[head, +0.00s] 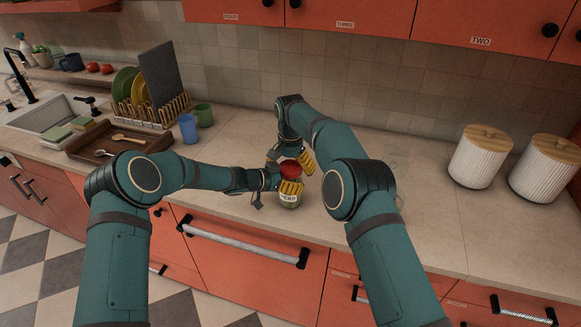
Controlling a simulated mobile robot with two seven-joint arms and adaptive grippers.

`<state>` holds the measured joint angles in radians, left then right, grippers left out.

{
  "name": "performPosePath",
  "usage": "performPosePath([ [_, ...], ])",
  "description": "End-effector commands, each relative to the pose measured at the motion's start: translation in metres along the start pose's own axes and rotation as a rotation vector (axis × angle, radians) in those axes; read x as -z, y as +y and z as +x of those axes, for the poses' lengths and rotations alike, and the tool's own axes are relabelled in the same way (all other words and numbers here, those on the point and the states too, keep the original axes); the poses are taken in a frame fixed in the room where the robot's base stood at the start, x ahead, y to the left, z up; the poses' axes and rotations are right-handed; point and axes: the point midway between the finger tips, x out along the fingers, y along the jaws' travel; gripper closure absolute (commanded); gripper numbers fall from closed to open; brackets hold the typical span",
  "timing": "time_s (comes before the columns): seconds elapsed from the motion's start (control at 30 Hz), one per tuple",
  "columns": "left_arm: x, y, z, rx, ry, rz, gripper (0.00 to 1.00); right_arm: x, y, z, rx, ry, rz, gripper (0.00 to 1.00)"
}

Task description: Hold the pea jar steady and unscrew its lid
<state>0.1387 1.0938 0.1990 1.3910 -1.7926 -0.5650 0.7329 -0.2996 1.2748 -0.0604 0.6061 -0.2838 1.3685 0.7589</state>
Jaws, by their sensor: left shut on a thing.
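The pea jar (289,201) stands upright on the counter near its front edge, with a white label and greenish contents. Its red lid (291,168) is on top. My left gripper (287,187) comes in from the left and is shut on the jar's body just below the lid, a yellow finger across the front. My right gripper (291,157) is behind the lid, its yellow fingers spread to the left and right of it. It looks open; contact with the lid cannot be made out.
Two white ribbed canisters with wooden lids (480,160) (545,170) stand at right.

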Motion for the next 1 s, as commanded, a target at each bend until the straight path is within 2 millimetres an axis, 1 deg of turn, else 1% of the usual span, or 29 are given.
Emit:
performPosePath([
  [0.23,-0.001,0.000,0.000,0.000,-0.002,0.000,1.00,0.000,0.000,-0.002,0.001,0.001,0.001,0.02],
  [0.33,-0.001,0.000,0.000,0.000,-0.002,0.000,1.00,0.000,0.000,-0.011,0.002,0.002,0.001,0.02],
  [0.5,-0.001,0.000,0.000,0.000,-0.002,-0.001,1.00,0.000,-0.001,-0.033,0.002,0.002,0.001,0.02],
  [0.6,-0.001,0.000,0.000,0.000,-0.002,-0.001,1.00,0.000,-0.001,-0.041,0.001,0.000,0.000,0.02],
  [0.67,-0.001,0.000,0.000,0.000,-0.002,-0.001,1.00,0.000,0.000,-0.044,0.001,0.000,0.000,0.02],
  [0.7,-0.001,0.000,0.000,0.000,-0.002,-0.001,1.00,0.000,0.000,-0.045,0.000,0.000,0.001,0.00],
  [0.83,-0.001,0.000,0.000,0.000,-0.002,-0.001,1.00,0.001,0.001,-0.046,-0.004,-0.002,0.022,0.00],
  [1.0,-0.001,0.000,0.000,0.000,-0.002,-0.001,1.00,0.004,0.006,-0.052,-0.011,-0.006,0.115,0.00],
])
